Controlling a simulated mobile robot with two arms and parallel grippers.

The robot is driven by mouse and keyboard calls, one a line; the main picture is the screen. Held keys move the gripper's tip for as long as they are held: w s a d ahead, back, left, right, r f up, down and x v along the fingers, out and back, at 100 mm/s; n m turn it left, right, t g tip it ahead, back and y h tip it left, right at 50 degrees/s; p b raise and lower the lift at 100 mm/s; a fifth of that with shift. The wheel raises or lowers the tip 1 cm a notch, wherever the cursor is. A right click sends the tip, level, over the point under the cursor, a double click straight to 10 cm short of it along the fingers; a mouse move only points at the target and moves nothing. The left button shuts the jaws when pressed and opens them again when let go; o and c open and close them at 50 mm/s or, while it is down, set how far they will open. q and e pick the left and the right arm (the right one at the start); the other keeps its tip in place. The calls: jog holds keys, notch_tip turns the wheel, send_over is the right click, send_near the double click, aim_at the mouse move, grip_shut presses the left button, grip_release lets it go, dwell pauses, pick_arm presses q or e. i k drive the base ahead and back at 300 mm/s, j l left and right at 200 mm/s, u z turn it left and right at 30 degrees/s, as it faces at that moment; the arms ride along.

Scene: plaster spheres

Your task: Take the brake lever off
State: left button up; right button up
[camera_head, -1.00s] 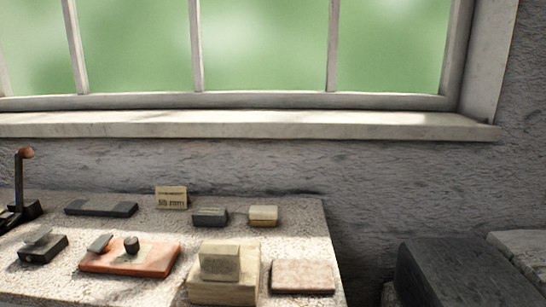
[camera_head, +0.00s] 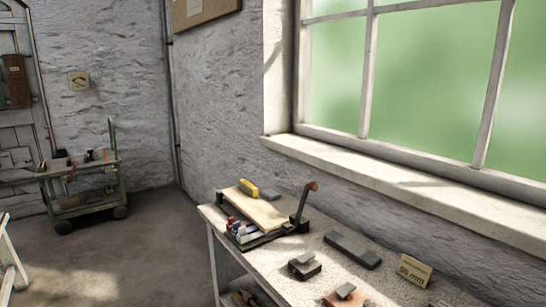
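No part labelled as a brake lever shows. An upright dark lever with a reddish-brown knob (camera_head: 304,202) stands on a dark base at the back of the stone-topped table, beside a pale board (camera_head: 254,207). A green wheeled trolley (camera_head: 81,190) stands at the far left against the wall, with an upright green post at its right end. It is too small to tell whether a brake lever is on it. Neither of my grippers is in view.
The table (camera_head: 333,270) holds a dark flat bar (camera_head: 352,249), a small dark block (camera_head: 305,265), a "55 mm" sign (camera_head: 413,270) and a yellow object (camera_head: 248,188). A pale trestle (camera_head: 10,262) enters at the left edge. The floor (camera_head: 150,245) between is clear.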

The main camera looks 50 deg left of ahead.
aim_at(76, 163)
jog(key=u, duration=3)
jog(key=i, duration=4.15)
